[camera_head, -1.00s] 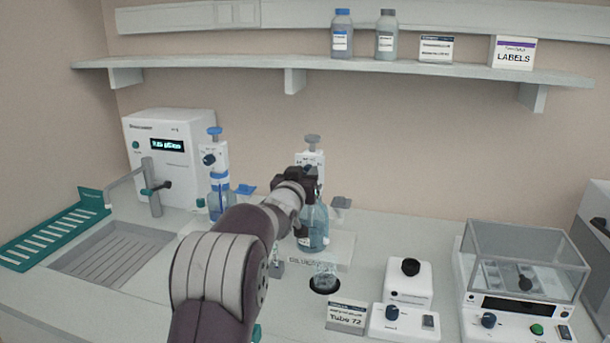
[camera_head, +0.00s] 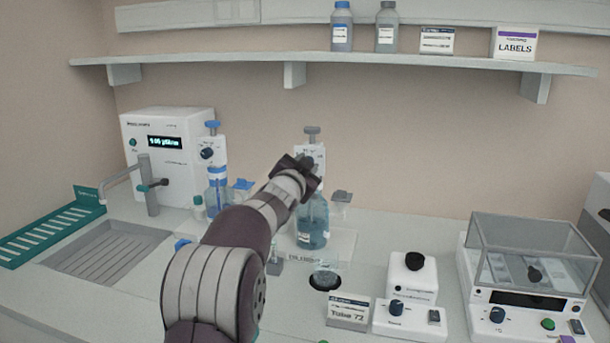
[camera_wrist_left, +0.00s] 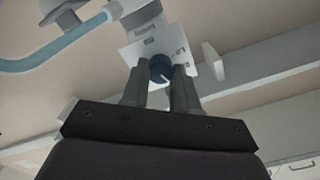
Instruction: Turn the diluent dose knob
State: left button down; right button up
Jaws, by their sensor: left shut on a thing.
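The diluent dispenser is a clear blue bottle (camera_head: 313,228) with a white dosing head (camera_head: 315,150) and grey plunger on top, standing on a pale base behind my left arm. My left gripper (camera_head: 305,165) is at the front of the dosing head and hides the knob in the head view. In the left wrist view, the dark blue dose knob (camera_wrist_left: 161,69) with a white mark sits between the two fingertips of the left gripper (camera_wrist_left: 160,78), which is shut on it. My right gripper is not in view.
A second bottle dispenser (camera_head: 217,180) with a blue plunger stands to the left, beside a white device with a display (camera_head: 165,142). A shelf (camera_head: 400,62) runs above.

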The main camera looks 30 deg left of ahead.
pick_arm(q)
jog(key=shift+f+m+b, duration=0.2)
jog(key=shift+m+b, duration=2.6)
jog(key=shift+m, duration=5.1)
jog(key=c, duration=0.9)
grip_release()
jog(key=shift+o, duration=0.2)
